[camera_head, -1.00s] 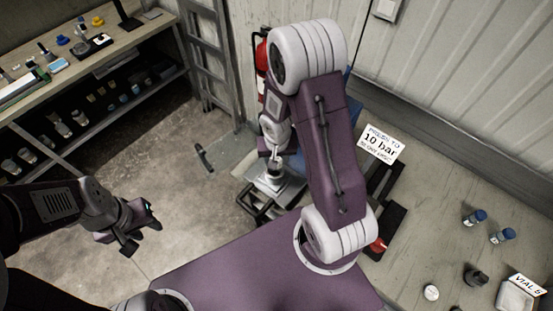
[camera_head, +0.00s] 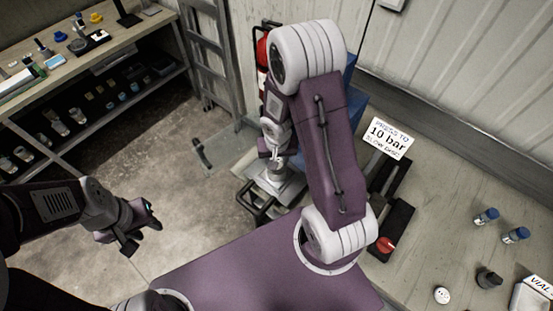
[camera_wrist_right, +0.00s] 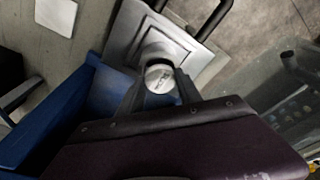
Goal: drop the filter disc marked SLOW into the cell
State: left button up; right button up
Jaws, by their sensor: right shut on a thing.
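My right gripper (camera_wrist_right: 160,92) is shut on a pale round filter disc (camera_wrist_right: 160,77) with faint dark lettering too small to read. The disc is held level with the fingertips, over or just in front of the cell (camera_wrist_right: 160,42), a grey metal cylinder on a square plate. I cannot tell whether the disc touches it. In the head view the cell (camera_head: 276,174) stands below my right gripper (camera_head: 273,152), partly hidden by my right arm. My left gripper (camera_head: 140,230) is open and empty over the floor at the left.
A sign (camera_head: 387,138) reads "PRESS TO 10 bar SLOW DISC". On the right bench (camera_head: 440,220) stand blue-capped vials (camera_head: 486,216), a dark bottle (camera_head: 489,278) and a small white round thing (camera_head: 441,295). A blue panel (camera_wrist_right: 75,120) lies close to the gripper. A shelf bench (camera_head: 80,60) stands at left.

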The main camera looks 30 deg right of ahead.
jog(key=shift+s+f, duration=0.1)
jog(key=shift+f, duration=0.1)
jog(key=o, duration=1.4)
jog(key=shift+r, duration=0.2)
notch_tip(320, 180, up, 5)
jog(key=p, duration=0.3)
jog(key=shift+s+a+r, duration=0.1)
jog(key=shift+s+a, duration=0.05)
jog(key=r, duration=0.3)
jog(key=shift+s+a+r, duration=0.15)
jog(key=shift+s+r, duration=0.05)
jog(key=shift+s, duration=0.2)
